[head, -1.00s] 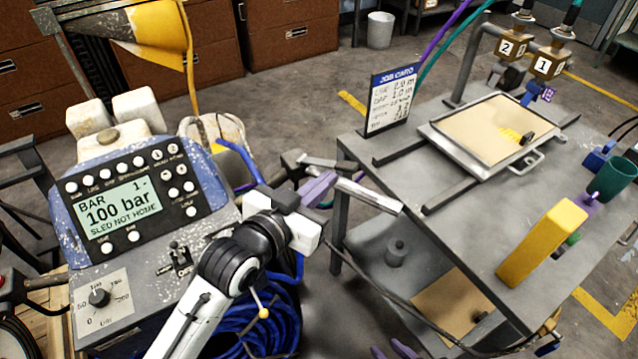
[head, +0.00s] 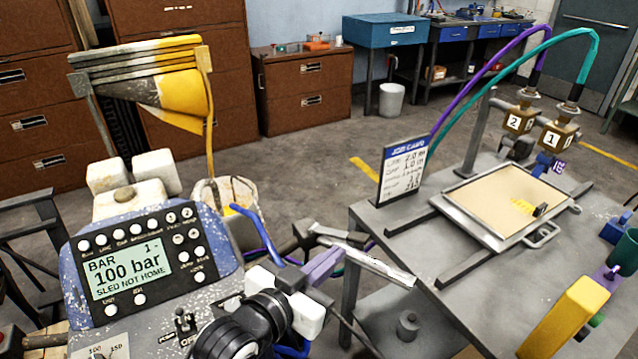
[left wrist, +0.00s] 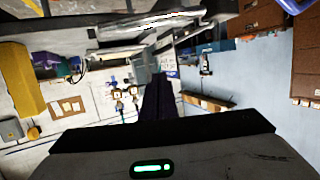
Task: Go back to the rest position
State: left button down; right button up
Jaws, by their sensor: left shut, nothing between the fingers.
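My left gripper (head: 330,260), with purple fingers, is shut and empty. It is just right of the machine's control panel, in the gap before the grey work table (head: 415,290). A silver bar (head: 375,265) shows close by its fingertips; I cannot tell whether they touch. In the left wrist view the shut fingers (left wrist: 157,98) show as a dark shape with nothing held. My right gripper is not in view.
The striper's control panel (head: 137,265) reads "100 bar" and "SLED NOT HOME". On the table are a job card (head: 403,170), a framed tray (head: 462,222) and a yellow block (head: 565,318). Brown cabinets (head: 302,92) stand at the back, with open floor before them.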

pick_arm(q)
jog(key=s+a+f+n+g+y, duration=0.1)
jog(key=s+a+f+n+y, duration=0.2)
jog(key=s+a+f, duration=0.7)
jog(key=s+a+f+n+g+y, duration=0.2)
jog(key=s+a+f+y, duration=0.2)
jog(key=s+a+f, duration=0.7)
notch_tip(320, 180, down, 6)
jog(key=shift+s+a+f+n, duration=0.2)
jog(key=shift+s+a+n, duration=0.15)
jog(key=shift+s, duration=0.3)
